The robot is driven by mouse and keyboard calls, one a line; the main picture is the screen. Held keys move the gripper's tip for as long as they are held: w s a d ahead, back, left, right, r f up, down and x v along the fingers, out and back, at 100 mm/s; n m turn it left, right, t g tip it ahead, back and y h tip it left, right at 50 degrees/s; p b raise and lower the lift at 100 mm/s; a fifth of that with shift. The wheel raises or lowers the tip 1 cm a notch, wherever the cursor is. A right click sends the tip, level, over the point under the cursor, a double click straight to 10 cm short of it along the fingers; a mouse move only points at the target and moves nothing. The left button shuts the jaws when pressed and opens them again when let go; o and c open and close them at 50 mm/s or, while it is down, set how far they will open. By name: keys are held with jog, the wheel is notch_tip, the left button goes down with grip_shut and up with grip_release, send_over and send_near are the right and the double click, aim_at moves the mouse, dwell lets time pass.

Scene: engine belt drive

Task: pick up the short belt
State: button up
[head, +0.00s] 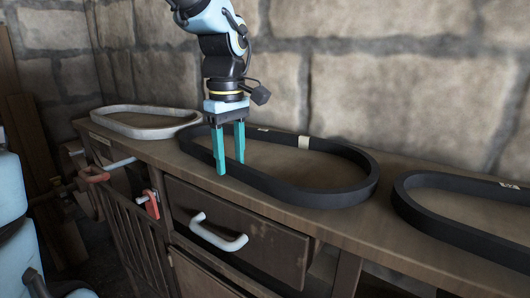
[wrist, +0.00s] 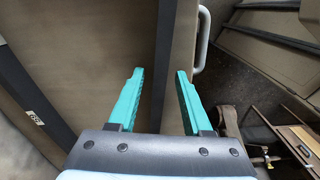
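Three closed-loop belts lie on the wooden bench top in the head view: a light grey one (head: 147,131) at the left, a black one (head: 318,198) in the middle and a black one (head: 455,232) cut off at the right. Which is the short belt is not clear from their sizes. My gripper (head: 231,167), with teal fingers, is open at the middle belt. One finger is outside its near wall and the other inside the loop. In the wrist view, that dark wall (wrist: 164,60) runs between the open fingertips (wrist: 158,72), with gaps beside it.
The bench (head: 400,165) stands against a stone wall (head: 400,80). Its front has a drawer with a pale handle (head: 218,236). A red clamp-like part (head: 97,176) sticks out at the left. Bare bench top shows between the middle and right belts.

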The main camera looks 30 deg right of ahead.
grip_shut()
dwell(1.2)
